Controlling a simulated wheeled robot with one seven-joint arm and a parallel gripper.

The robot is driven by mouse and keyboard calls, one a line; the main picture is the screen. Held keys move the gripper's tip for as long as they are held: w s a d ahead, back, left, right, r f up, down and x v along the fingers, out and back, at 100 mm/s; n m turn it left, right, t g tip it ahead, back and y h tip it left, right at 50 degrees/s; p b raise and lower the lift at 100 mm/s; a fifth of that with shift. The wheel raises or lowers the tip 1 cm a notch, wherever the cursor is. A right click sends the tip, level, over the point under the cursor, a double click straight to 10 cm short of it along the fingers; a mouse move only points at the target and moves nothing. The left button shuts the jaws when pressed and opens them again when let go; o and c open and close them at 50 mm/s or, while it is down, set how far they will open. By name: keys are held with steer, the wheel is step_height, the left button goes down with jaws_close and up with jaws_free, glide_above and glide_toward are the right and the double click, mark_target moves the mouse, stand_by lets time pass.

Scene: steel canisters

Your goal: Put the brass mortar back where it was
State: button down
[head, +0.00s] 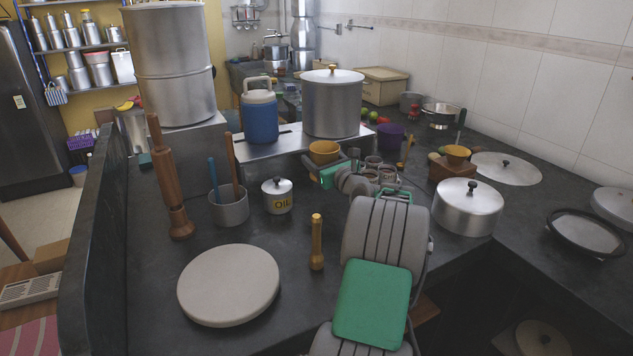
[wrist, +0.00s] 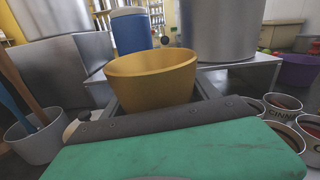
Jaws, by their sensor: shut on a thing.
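The brass mortar (head: 323,152), a yellow-gold cup with a wide rim, is at the end of my gripper (head: 326,168) in the head view. In the wrist view the mortar (wrist: 152,82) sits upright between the fingers of my gripper (wrist: 158,108), which is shut on it. Its lower part is hidden by the gripper. It shows in front of the steel shelf (head: 262,146); whether it touches anything below cannot be told. A golden pestle-like piece (head: 317,243) stands upright on the counter, left of my arm.
A small yellow bowl (head: 457,152) rests on a wooden block (head: 450,170) at right. Several small labelled tins (wrist: 282,103) stand close right of my gripper. An oil pot (head: 277,196), a utensil pot (head: 230,208) and a round board (head: 229,285) stand left. Some front counter is clear.

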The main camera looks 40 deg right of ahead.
steer(key=w+f, duration=0.1)
steer(key=w+d+f, duration=0.1)
steer(key=f, duration=0.1)
steer(key=w+f, duration=0.1)
steer(key=f, duration=0.1)
steer(key=shift+w+d+b, duration=0.3)
steer(key=shift+d+b, duration=0.1)
steer(key=shift+w+d+f+b, duration=0.1)
steer(key=shift+f+b, duration=0.3)
steer(key=shift+f, duration=1.2)
steer(key=shift+f, duration=0.2)
steer(key=shift+c, duration=1)
jaws_free()
steer(key=shift+f, duration=0.1)
steer(key=shift+r, duration=0.2)
steer(key=p+v, duration=0.1)
steer(key=v, duration=1.1)
